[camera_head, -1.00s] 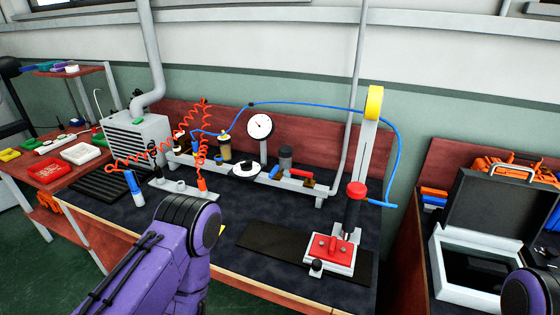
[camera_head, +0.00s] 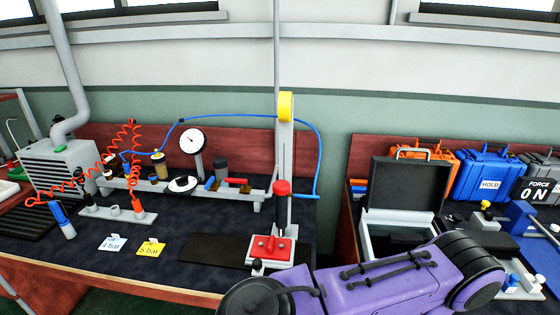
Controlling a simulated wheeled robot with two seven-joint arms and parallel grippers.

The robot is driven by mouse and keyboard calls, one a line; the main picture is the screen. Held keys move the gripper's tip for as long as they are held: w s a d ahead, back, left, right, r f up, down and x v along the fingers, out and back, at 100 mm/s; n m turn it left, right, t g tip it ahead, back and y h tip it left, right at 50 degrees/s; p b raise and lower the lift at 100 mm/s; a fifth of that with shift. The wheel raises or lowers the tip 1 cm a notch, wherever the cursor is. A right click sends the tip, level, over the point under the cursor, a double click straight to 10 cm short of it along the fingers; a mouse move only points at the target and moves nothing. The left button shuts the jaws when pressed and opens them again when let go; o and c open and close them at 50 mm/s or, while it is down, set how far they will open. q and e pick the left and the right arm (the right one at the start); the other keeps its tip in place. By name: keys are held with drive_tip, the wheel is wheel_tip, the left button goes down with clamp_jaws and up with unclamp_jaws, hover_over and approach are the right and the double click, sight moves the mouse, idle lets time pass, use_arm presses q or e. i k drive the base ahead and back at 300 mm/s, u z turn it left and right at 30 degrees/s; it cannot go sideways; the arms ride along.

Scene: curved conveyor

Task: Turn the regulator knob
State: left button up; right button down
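A row of air-line parts sits on a grey rail (camera_head: 120,183) on the dark bench. A round white pressure gauge (camera_head: 191,141) with a red needle stands on a post above it. Below the gauge is a white disc with a black centre (camera_head: 183,184), which looks like the regulator knob; I cannot tell its setting. A white "4 bar" card (camera_head: 112,244) and a yellow "5 bar" card (camera_head: 151,248) lie in front. One purple arm of mine crosses the bottom right. Neither gripper shows.
A red-handled press (camera_head: 272,247) with a yellow-topped column (camera_head: 286,107) stands right of the rail. An orange coiled hose (camera_head: 132,150) and blue hose (camera_head: 231,117) loop over the parts. An open black case (camera_head: 407,186) stands on the right bench. A dark mat (camera_head: 212,249) lies bare.

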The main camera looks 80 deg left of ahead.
sight(183, 181)
drive_tip(key=z, duration=0.4)
drive_tip(key=k, duration=2.15)
drive_tip(key=u, duration=1.65)
